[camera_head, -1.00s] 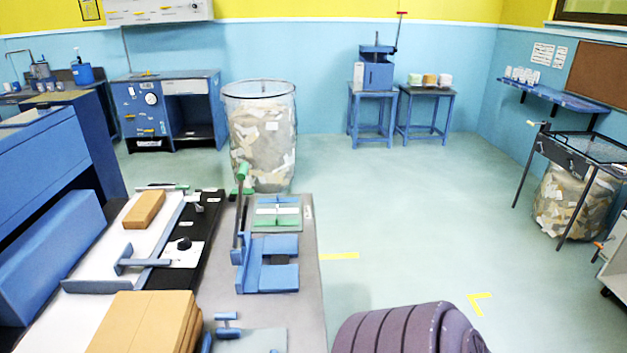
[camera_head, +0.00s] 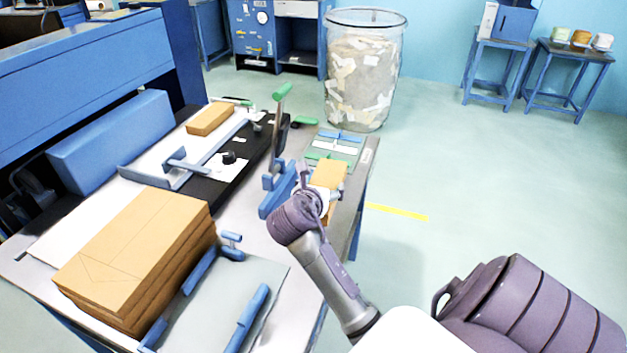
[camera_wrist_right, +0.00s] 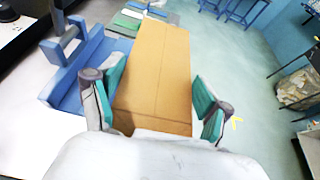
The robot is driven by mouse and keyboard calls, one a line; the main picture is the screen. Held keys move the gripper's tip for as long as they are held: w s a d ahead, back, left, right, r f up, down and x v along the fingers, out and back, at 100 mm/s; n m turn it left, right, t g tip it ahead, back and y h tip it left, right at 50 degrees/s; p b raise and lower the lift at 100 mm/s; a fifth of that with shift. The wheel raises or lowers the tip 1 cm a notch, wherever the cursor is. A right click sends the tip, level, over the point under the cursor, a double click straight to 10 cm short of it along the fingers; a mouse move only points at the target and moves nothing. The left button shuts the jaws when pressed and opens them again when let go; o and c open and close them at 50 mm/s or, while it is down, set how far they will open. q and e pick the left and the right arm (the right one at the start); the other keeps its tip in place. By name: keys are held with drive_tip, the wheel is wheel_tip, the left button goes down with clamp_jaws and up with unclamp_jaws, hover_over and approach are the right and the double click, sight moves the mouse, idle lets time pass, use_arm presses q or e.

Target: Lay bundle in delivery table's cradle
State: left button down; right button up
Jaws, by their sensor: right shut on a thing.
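My right gripper (camera_head: 312,200) is shut on a tan kraft bundle (camera_head: 328,174) at the right side of the work table. In the right wrist view the bundle (camera_wrist_right: 155,72) points away between the two teal-padded fingers. A blue fixture (camera_head: 275,197) with an upright back stands just left of the bundle; it also shows in the right wrist view (camera_wrist_right: 72,88). The bundle covers the place where the fixture's flat blue pads lie. I cannot tell whether the bundle touches them. My left gripper is in neither current view.
A large kraft stack (camera_head: 135,255) lies at the near left of the table. A smaller kraft block (camera_head: 210,118) lies on the white bed. A green-handled lever (camera_head: 280,110) rises by the fixture. A clear waste bin (camera_head: 365,75) stands beyond. Floor to the right is open.

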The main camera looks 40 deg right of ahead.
drive_tip(key=shift+w+d+f+m+g, duration=0.15)
drive_tip(key=shift+w+d+m+g, duration=0.15)
drive_tip(key=shift+d+g, duration=0.15)
drive_tip(key=shift+h, duration=0.3)
drive_tip(key=w+d+f, duration=0.1)
drive_tip(key=w+f, duration=0.1)
drive_tip(key=w, duration=0.1)
drive_tip(key=w+d+f+b, duration=0.1)
drive_tip(key=w+d+f, duration=0.1)
drive_tip(key=w, duration=0.1)
drive_tip(key=w+d+f, duration=0.2)
drive_tip(key=w, duration=0.1)
drive_tip(key=shift+w+d+f, duration=0.2)
drive_tip(key=shift+w+f, duration=0.1)
drive_tip(key=shift+w, duration=0.05)
wheel_tip(320, 180, down, 4)
drive_tip(key=shift+f+b, duration=0.1)
drive_tip(key=shift+b, duration=0.25)
drive_tip(key=o, duration=1.3)
